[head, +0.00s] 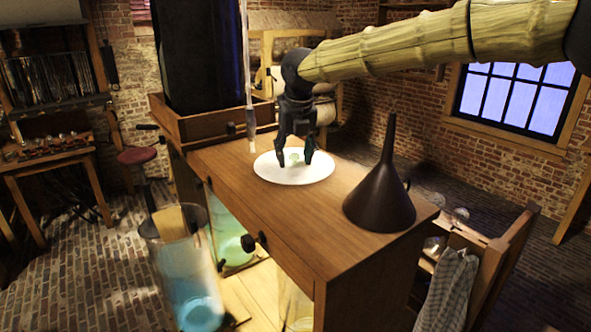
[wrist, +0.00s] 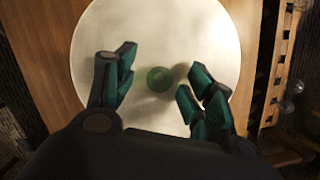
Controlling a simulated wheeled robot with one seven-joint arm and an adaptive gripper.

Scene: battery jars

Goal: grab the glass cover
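The glass cover (head: 318,173) is a round, pale white disc lying flat on the wooden cabinet top. It fills much of the wrist view (wrist: 165,30). A small green knob (wrist: 158,79) stands at its middle. My gripper (head: 295,161) points down over the cover, with its fingertips close above the disc. In the wrist view my gripper (wrist: 160,84) is open, with fingers on both sides of the knob and gaps showing between. Whether the fingertips touch the disc I cannot tell.
A dark funnel (head: 380,195) stands upside down on the wooden cabinet (head: 300,225), right of the cover. A hanging glass tube (head: 248,85) and a tall dark block (head: 205,55) are to the left. Glass jars with bluish liquid (head: 187,275) stand below. A cloth (head: 447,290) hangs at right.

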